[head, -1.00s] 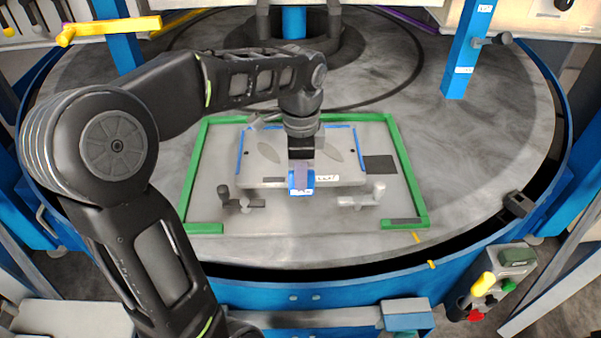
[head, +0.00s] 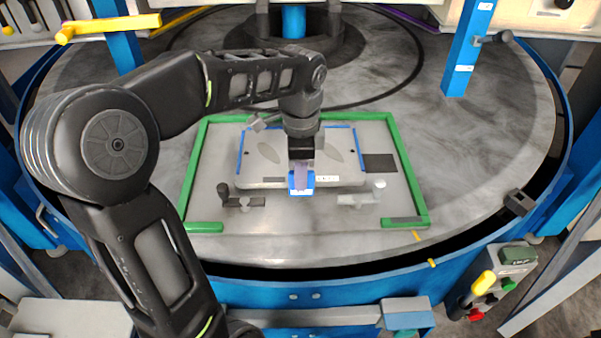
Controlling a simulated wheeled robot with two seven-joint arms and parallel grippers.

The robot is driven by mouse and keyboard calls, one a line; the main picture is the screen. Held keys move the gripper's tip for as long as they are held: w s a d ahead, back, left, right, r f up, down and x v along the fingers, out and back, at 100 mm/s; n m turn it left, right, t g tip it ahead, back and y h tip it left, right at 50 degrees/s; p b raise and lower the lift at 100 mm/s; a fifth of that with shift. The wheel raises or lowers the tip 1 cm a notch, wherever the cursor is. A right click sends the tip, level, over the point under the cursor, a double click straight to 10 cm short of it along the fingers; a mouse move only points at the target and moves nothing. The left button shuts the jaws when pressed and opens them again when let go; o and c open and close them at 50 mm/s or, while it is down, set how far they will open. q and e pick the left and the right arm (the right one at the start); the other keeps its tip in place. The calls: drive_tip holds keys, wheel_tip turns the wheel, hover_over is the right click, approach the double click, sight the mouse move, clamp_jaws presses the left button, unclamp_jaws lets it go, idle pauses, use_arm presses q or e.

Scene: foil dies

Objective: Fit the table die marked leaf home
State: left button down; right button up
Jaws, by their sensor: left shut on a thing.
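The die is a light grey plate (head: 267,172) with two leaf-shaped marks and small dark dots on its top. It lies, or is held very low, inside a green frame (head: 188,185) on the round grey table. Blue lines (head: 239,151) run along its left and right sides. My left gripper (head: 302,172) points down and is shut on the blue handle (head: 301,188) at the die's front edge. The gripper and wrist hide the plate's middle and part of its back edge. Whether the plate is fully seated cannot be told. My right gripper is not in view.
Two small clamps, a dark one (head: 243,202) and a pale one (head: 358,199), stand just in front of the plate. A dark grey patch (head: 380,164) lies to its right. A blue post (head: 468,50) stands at the back right.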

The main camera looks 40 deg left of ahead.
use_arm(q)
drive_tip(key=shift+f+b, duration=0.9)
drive_tip(key=shift+f, duration=0.35)
drive_tip(key=c, duration=1.3)
unclamp_jaws()
drive_tip(key=shift+s+f, duration=0.1)
drive_tip(key=shift+f, duration=0.05)
wheel_tip(320, 180, up, 8)
drive_tip(key=shift+r, duration=0.1)
